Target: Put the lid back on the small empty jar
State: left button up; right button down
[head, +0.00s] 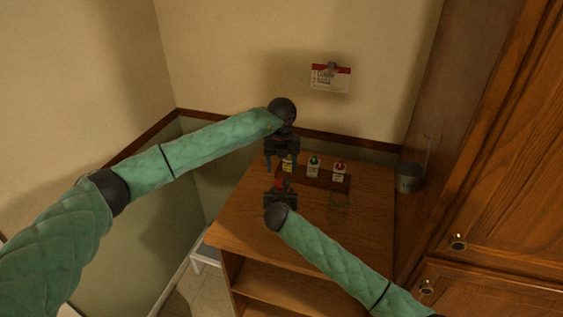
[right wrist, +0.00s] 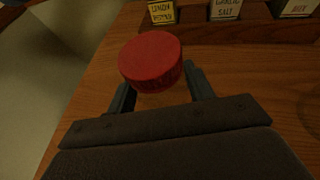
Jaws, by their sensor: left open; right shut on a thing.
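A red round lid (right wrist: 150,60) with a ridged side is between the fingers of my right gripper (right wrist: 158,80), which is shut on it. In the head view the red lid (head: 280,184) is held above the left part of the wooden counter. A faint, clear greenish shape (head: 339,204), which looks like the small empty jar, stands on the counter to the right of my right gripper. Its open top is too faint to make out. My left gripper (head: 282,164) is open, pointing down, just beyond the lid.
Small labelled jars stand in a row on a dark strip at the back: yellow-labelled (head: 288,165), green-capped (head: 314,166) and red-capped (head: 339,171). The wooden counter (head: 365,230) is clear at front right. A grey cup (head: 410,178) hangs by the tall cabinet at right.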

aim_at(281, 182)
pick_arm(q)
notch_tip(281, 182, down, 7)
jog(key=shift+r, duration=0.15)
dwell(0.4)
jog(key=c, duration=1)
jog(key=m, duration=0.4)
jog(key=shift+m, duration=0.4)
jog(key=m, duration=0.5)
